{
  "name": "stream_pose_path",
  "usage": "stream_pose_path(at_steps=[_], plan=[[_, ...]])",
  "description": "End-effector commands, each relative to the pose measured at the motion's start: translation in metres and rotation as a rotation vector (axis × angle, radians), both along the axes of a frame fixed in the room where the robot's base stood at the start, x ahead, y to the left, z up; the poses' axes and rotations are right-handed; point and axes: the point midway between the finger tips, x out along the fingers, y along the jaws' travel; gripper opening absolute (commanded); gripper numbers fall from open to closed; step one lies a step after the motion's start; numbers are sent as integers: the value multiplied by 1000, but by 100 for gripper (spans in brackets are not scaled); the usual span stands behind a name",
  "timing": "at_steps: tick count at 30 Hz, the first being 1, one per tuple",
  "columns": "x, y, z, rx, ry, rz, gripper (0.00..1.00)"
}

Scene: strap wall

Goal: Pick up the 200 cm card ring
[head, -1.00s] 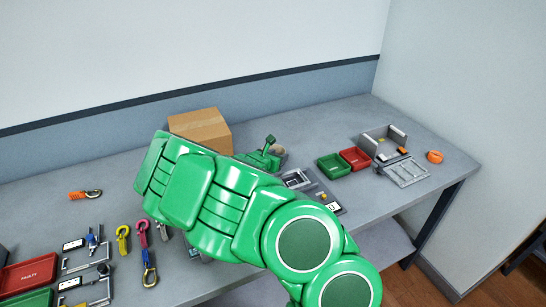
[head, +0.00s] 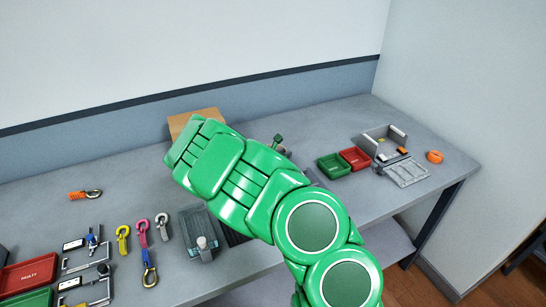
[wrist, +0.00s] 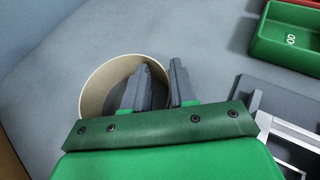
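In the wrist view, the card ring (wrist: 95,90) is a tan, hollow round band standing on the grey bench. My gripper (wrist: 163,68) is over it, with its two dark fingers a small gap apart. The left finger overlaps the ring's opening and the right finger overlaps its right side. I cannot tell whether the fingers straddle the wall or touch it. The ring's near side is hidden by my gripper's green body. In the head view, my green arm hides the ring and most of my gripper; only a small green part shows beyond the arm.
A green tray (head: 333,167) and a red tray (head: 356,158) stand right of the arm, with a grey fixture (head: 404,172) and an orange roll (head: 435,156) beyond. A cardboard box (head: 190,120) is behind the arm. Hooks and a red faulty tray (head: 28,273) lie left.

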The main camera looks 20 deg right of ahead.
Motion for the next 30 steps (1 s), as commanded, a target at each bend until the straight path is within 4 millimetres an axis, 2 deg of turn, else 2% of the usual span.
stream_pose_path(at_steps=[1, 5, 20, 25, 30], plan=[[0, 0, 0, 0, 0, 0, 18], [0, 0, 0, 0, 0, 0, 0], [0, 0, 2, 0, 0, 0, 0], [0, 0, 13, -1, -3, -1, 0], [-1, 1, 36, -1, -3, 1, 0]])
